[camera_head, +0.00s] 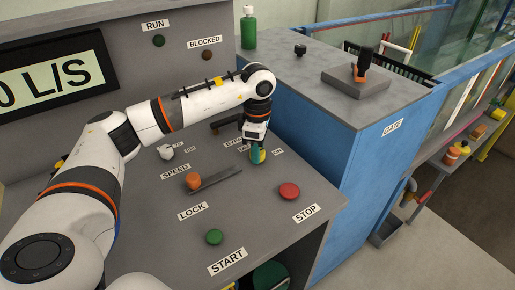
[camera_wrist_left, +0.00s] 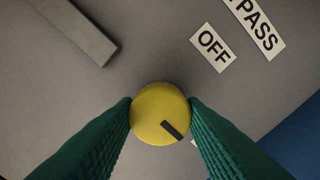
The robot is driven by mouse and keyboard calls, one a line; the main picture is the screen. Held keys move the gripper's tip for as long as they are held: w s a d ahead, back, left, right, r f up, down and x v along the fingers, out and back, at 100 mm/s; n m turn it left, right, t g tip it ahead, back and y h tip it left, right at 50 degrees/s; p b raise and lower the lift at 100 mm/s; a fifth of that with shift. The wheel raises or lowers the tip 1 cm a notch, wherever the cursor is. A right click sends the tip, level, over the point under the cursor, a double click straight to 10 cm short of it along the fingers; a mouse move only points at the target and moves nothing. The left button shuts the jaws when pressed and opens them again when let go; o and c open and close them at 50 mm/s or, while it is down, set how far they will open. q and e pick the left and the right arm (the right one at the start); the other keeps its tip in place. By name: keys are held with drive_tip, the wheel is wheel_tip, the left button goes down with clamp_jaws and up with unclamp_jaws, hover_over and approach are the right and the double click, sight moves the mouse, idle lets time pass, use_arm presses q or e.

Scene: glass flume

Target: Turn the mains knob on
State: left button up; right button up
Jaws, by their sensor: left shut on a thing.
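A round yellow knob (camera_wrist_left: 152,108) with a dark pointer mark sits between the green fingers of my left gripper (camera_wrist_left: 160,112) in the left wrist view, with a finger touching each side. Its mark points to the lower right, not at the OFF label (camera_wrist_left: 213,47) at the upper right. A label ending in "PASS" (camera_wrist_left: 257,20) is beyond it. A scrap of another label is mostly hidden behind the right finger. In the head view my left gripper (camera_head: 257,153) reaches down onto this knob, which is mostly hidden. No label reading "mains" is legible. My right gripper is out of view.
The grey panel holds a white knob (camera_head: 166,152) by the SPEED label, an orange knob (camera_head: 193,181) at a slot, a red STOP button (camera_head: 289,191) and a green START button (camera_head: 214,237). A blue cabinet (camera_head: 345,165) stands right of the panel.

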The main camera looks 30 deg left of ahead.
use_arm(q)
drive_tip(key=shift+w+r, duration=0.1)
drive_tip(key=o, duration=1)
wheel_tip(320, 180, up, 12)
